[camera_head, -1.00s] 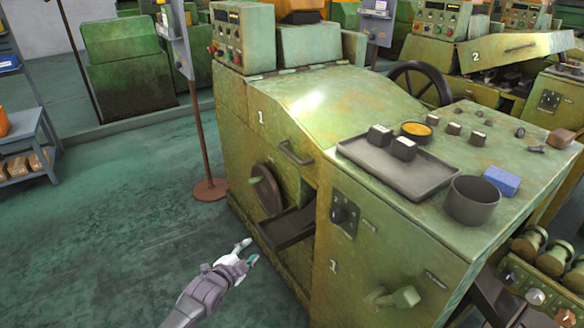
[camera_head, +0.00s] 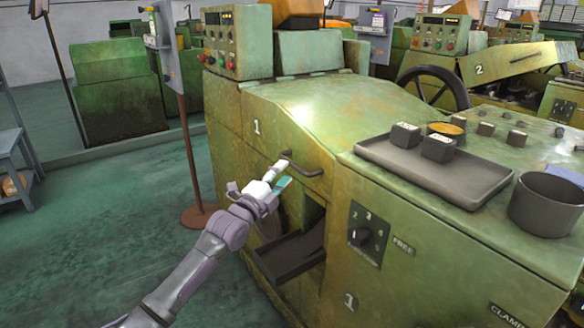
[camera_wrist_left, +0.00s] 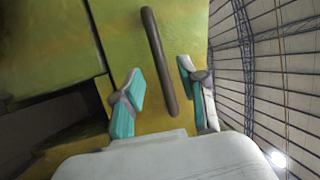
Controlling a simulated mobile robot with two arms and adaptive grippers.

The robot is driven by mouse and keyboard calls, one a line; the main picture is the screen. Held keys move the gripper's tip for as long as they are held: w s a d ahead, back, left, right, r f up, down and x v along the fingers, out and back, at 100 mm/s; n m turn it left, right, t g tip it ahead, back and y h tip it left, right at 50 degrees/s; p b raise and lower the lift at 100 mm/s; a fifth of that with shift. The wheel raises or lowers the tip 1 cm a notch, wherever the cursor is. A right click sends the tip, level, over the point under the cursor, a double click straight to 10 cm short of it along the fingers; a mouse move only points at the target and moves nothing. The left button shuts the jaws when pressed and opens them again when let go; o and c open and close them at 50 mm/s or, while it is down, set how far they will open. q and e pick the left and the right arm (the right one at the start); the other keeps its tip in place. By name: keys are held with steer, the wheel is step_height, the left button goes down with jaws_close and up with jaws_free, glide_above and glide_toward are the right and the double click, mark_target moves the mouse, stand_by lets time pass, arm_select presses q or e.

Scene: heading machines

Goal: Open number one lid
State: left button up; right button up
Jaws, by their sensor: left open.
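The number one lid (camera_head: 305,112) is the sloped yellow-green cover of the near machine, marked with a white 1, and it is down. Its dark bar handle (camera_head: 302,166) sits on the front face. My left gripper (camera_head: 272,181) is at the handle's left end in the head view. In the left wrist view the handle (camera_wrist_left: 160,62) runs lengthwise between the two teal-padded fingers of the open gripper (camera_wrist_left: 163,92), with a gap on either side. My right gripper is not in view.
A dark chute (camera_head: 290,255) sticks out below the handle. A grey tray (camera_head: 435,170) with dark blocks and a dark round cup (camera_head: 546,205) stand on the machine top. A pole with a round base (camera_head: 198,216) stands at the left. The floor in front is clear.

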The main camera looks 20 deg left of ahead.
mark_target(292, 162)
arm_select(q)
steer(key=shift+b+x, duration=0.4)
steer(key=shift+x, duration=2.2)
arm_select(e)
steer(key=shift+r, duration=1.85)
arm_select(q)
jaws_close()
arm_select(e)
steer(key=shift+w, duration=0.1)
